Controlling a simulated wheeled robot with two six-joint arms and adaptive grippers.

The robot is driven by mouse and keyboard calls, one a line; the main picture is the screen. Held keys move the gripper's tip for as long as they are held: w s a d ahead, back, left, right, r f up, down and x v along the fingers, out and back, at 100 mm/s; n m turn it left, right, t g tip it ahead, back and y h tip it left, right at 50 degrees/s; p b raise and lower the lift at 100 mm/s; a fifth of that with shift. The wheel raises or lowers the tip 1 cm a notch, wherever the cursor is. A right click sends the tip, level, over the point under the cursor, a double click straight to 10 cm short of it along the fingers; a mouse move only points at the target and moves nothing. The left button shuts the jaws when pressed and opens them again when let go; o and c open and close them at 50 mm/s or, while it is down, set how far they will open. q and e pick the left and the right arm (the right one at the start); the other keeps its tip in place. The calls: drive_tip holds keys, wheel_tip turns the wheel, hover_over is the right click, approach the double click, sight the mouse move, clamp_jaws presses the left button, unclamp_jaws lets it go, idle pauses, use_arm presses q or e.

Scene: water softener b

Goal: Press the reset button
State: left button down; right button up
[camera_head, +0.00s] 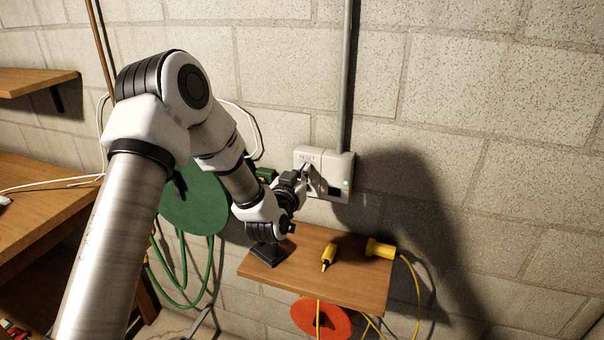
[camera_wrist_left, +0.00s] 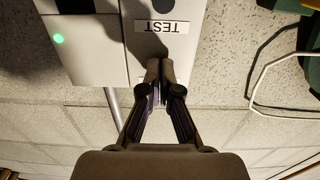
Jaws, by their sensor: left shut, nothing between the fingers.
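A light grey control box (camera_head: 340,162) is fixed to the block wall. My right gripper is not in view.
A green light (camera_head: 346,184) shows on the box. A grey conduit (camera_head: 346,80) rises above it. Below is a small wooden shelf (camera_head: 345,285) with a yellow tool (camera_head: 328,257) and yellow plug (camera_head: 380,249). A green hose reel (camera_head: 195,205) hangs left. Wall space right of the box is clear.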

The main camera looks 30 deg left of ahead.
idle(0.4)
use_arm(q)
drive_tip(key=v, duration=0.5)
drive_tip(key=shift+s+d, duration=0.1)
drive_tip(key=shift+s, duration=0.15)
idle(0.7)
